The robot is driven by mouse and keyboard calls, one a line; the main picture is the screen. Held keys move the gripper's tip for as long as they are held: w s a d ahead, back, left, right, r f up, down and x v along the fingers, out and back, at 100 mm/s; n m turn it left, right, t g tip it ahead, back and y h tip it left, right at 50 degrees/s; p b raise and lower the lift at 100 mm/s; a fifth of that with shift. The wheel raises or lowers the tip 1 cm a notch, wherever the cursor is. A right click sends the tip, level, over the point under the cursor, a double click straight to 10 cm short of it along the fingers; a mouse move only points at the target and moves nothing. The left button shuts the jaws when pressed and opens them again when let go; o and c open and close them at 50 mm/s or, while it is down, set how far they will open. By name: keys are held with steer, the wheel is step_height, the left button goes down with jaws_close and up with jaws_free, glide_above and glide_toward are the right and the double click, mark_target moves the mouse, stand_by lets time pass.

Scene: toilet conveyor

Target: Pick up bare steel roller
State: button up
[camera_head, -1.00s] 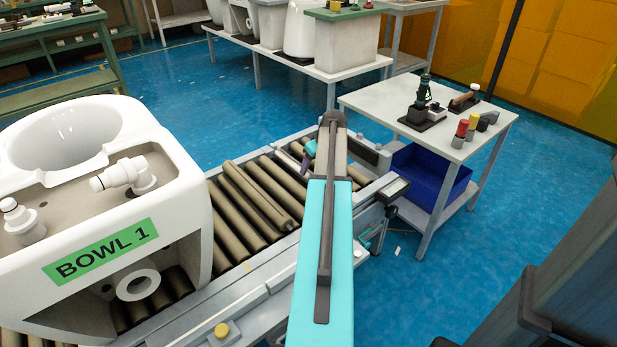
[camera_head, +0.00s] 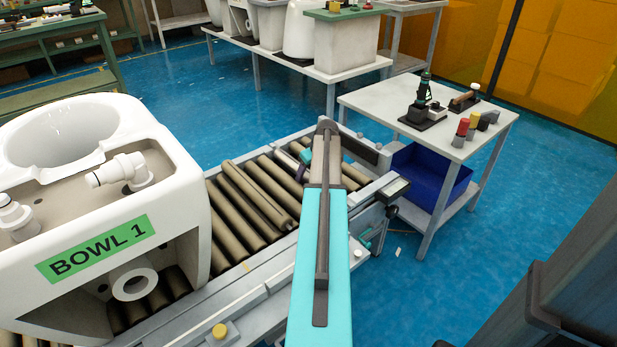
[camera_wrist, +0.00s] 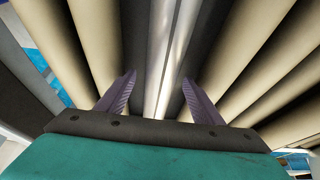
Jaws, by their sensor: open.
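The bare steel roller (camera_wrist: 161,60) is a shiny silver cylinder running lengthwise through the middle of the wrist view. Tan rollers lie on both sides of it. My gripper (camera_wrist: 158,80) is open, with one dark ridged finger on each side of the steel roller. I cannot tell how deep the fingertips reach beside it. In the head view my gripper (camera_head: 303,166) is low over the far part of the conveyor (camera_head: 262,293), partly hidden by my arm. A pale strip of the steel roller (camera_head: 297,148) shows just behind it.
A white toilet labelled BOWL 1 (camera_head: 185,205) sits on the conveyor at left. A loose-looking tan roller (camera_head: 253,199) lies atop others. A white table (camera_head: 386,98) with tools and a blue bin (camera_head: 425,178) below stand at right. Blue floor lies open beyond.

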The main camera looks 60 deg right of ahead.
steer(key=shift+f, duration=0.15)
stand_by(0.4)
jaws_close()
steer(key=shift+w, duration=0.1)
